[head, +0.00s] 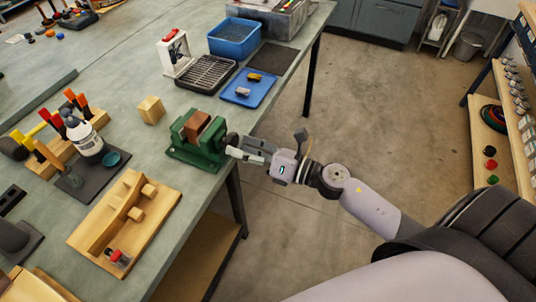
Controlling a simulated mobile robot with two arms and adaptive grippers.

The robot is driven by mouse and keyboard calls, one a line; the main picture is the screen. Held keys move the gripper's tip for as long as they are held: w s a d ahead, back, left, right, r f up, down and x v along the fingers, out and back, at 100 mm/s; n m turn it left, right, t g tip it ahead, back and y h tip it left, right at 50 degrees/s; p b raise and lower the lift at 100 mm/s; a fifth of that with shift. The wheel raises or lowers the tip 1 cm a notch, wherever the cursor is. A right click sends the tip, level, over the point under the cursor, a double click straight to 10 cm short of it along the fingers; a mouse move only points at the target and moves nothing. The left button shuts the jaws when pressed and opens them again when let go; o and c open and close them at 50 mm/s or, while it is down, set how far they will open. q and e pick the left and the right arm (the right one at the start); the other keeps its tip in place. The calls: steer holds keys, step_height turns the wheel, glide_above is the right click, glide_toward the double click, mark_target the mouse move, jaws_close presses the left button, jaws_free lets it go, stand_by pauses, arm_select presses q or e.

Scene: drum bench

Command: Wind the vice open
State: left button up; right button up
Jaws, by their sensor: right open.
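The green vice (196,140) sits at the right edge of the bench (132,62) in the head view. A brown block (197,127) stands between its jaws. My right gripper (232,146) is open at the right end of the vice, where the screw end and handle are. The fingers and a dark round part there overlap, so I cannot tell whether they touch the handle. The handle itself is mostly hidden by the gripper. My left gripper is not in view.
A wooden cube (151,110) and a wooden tray (122,222) lie left of the vice. A blue tray (249,88) and a black rack (206,74) are behind it. Open floor (300,225) lies right of the bench.

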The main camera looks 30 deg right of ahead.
steer(key=v, duration=1)
steer(key=shift+s+d, duration=0.1)
